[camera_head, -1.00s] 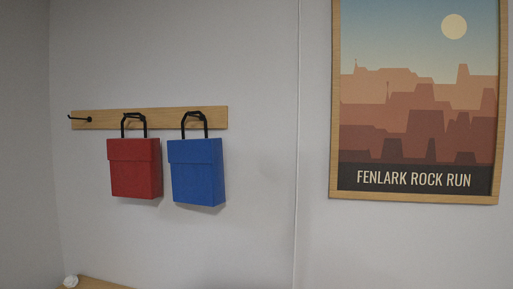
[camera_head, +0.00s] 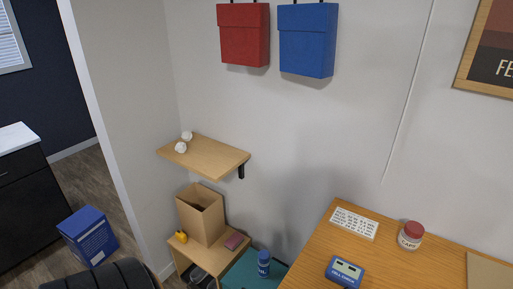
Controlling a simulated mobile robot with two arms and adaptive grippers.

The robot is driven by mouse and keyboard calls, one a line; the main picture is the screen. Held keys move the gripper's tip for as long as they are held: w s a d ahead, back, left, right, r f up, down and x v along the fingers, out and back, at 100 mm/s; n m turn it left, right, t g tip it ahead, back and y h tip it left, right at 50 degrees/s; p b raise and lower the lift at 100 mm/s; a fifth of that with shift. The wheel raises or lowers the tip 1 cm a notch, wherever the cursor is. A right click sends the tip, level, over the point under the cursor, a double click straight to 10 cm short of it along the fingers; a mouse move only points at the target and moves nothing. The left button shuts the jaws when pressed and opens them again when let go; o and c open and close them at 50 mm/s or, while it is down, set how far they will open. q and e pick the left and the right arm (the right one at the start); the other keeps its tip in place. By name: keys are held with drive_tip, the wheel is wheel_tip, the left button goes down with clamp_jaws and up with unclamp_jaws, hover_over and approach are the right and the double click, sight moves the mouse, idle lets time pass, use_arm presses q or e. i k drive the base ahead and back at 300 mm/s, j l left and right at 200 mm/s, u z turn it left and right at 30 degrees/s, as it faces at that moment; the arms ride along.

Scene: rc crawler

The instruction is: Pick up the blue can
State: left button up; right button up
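A small blue can (camera_head: 264,264) with a blue top and a pale label band stands upright at the bottom centre of the head view. It is on or just in front of a teal surface (camera_head: 238,272), left of the wooden table. Neither of my grippers shows in the head view.
The wooden table (camera_head: 318,262) at right holds a blue device (camera_head: 345,271), a white card (camera_head: 354,223) and a red-lidded jar (camera_head: 411,235). A wall shelf (camera_head: 205,156) hangs above a low unit with an open cardboard box (camera_head: 201,214). A blue box (camera_head: 88,236) stands at left.

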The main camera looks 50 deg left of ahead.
sight(264, 260)
drive_tip(key=u, duration=1.45)
